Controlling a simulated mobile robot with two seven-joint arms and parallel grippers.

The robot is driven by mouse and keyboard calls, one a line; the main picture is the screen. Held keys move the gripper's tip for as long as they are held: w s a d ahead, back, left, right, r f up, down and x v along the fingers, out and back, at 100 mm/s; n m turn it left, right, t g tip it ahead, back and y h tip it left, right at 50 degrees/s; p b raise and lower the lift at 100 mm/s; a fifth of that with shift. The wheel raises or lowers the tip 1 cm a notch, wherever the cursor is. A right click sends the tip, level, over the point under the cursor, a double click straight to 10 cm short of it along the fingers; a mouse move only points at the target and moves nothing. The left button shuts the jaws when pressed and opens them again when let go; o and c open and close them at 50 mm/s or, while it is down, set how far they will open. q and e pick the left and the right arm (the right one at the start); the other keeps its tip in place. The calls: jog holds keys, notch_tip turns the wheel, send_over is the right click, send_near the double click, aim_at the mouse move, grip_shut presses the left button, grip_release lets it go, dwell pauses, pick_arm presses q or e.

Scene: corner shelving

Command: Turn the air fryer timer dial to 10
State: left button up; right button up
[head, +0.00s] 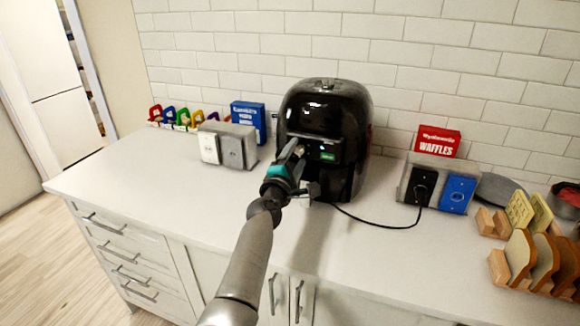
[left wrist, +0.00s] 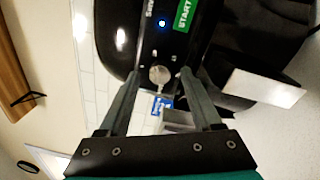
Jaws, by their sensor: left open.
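The black air fryer (head: 328,112) stands on the white counter against the tiled wall. Its front panel shows a green START label (left wrist: 184,14) and a lit blue light (left wrist: 162,23) in the left wrist view. A round grey timer dial (left wrist: 159,75) sits on the panel with small markings around it. My left gripper (head: 292,158) is at the left part of the fryer's front. In the left wrist view its open fingers (left wrist: 157,85) are on either side of the dial. I cannot tell whether they touch it. My right gripper is not in view.
A grey outlet box (head: 226,145) stands left of the fryer, with a blue box (head: 249,120) behind it. Another outlet box (head: 423,187) with the plugged-in black cord (head: 385,223) is at right, before a red waffles box (head: 436,141). Toast racks (head: 527,258) stand at far right. The front counter is mostly clear.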

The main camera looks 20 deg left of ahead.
pick_arm(q)
jog(key=s+p, duration=0.2)
jog(key=s, duration=1.3)
jog(key=shift+f+p, duration=0.3)
jog(key=shift+f, duration=0.1)
